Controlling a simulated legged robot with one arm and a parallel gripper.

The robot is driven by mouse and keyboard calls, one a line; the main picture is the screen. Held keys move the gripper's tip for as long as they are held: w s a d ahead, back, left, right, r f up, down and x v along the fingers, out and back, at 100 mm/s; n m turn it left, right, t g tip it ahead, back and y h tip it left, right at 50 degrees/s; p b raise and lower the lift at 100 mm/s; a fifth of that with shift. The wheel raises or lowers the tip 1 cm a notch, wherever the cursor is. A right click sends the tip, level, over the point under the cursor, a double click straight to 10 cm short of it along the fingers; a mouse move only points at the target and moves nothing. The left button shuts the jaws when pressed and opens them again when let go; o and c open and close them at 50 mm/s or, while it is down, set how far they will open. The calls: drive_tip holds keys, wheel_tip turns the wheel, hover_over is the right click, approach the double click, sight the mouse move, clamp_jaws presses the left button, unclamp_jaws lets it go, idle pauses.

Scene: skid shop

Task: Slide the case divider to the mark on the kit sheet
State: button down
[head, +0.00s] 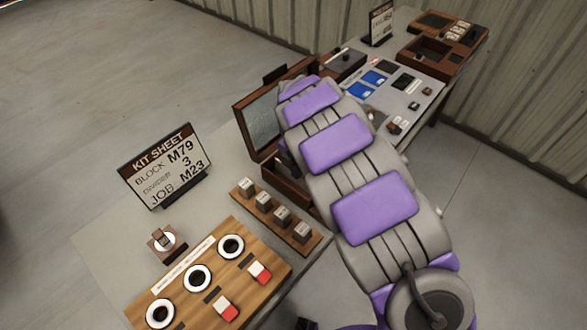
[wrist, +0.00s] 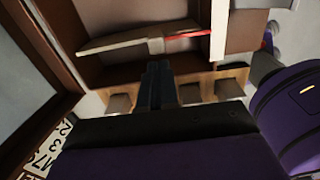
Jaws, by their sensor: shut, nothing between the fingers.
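The kit sheet (head: 165,165) stands on the table at left in the head view and reads "BLOCK M79", "DIVIDER 3", "JOB M23". Its edge shows in the wrist view (wrist: 45,148). The brown case (head: 290,188) stands open, its lid (head: 262,120) raised; my arm covers much of it. In the wrist view a pale strip, seemingly the divider (wrist: 118,44), crosses the case interior (wrist: 110,70), with a red strip (wrist: 190,37) at its right. My gripper (wrist: 159,68) is shut and empty, its tips just below the pale strip in the picture; contact is unclear. The head view hides the gripper.
A wooden rack of several small blocks (head: 273,215) lies beside the case. A wooden board (head: 215,268) with white rings and red-white pieces is in front. A small stand (head: 166,241) is near the sheet. Another table (head: 415,92) with trays stands beyond.

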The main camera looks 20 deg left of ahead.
drive_tip(key=shift+f, duration=1.8)
drive_tip(key=shift+w, duration=0.15)
idle(0.4)
drive_tip(key=shift+w+d+p, duration=0.35)
drive_tip(key=shift+w, duration=0.4)
drive_tip(key=shift+w+d+p, duration=0.3)
drive_tip(key=shift+w+d, duration=0.05)
drive_tip(key=shift+w, duration=0.4)
drive_tip(key=shift+w+d+p, duration=0.35)
drive_tip(key=shift+w+p, duration=0.05)
drive_tip(key=shift+w, duration=0.4)
drive_tip(key=shift+w+d+p, duration=0.3)
drive_tip(key=shift+w+p, duration=0.1)
drive_tip(key=shift+w, duration=0.55)
drive_tip(key=shift+w+d+p, duration=0.35)
drive_tip(key=shift+w+p, duration=0.1)
drive_tip(key=shift+w, duration=0.3)
drive_tip(key=shift+w+d+p, duration=0.3)
drive_tip(key=shift+w+p, duration=0.1)
drive_tip(key=shift+w, duration=0.4)
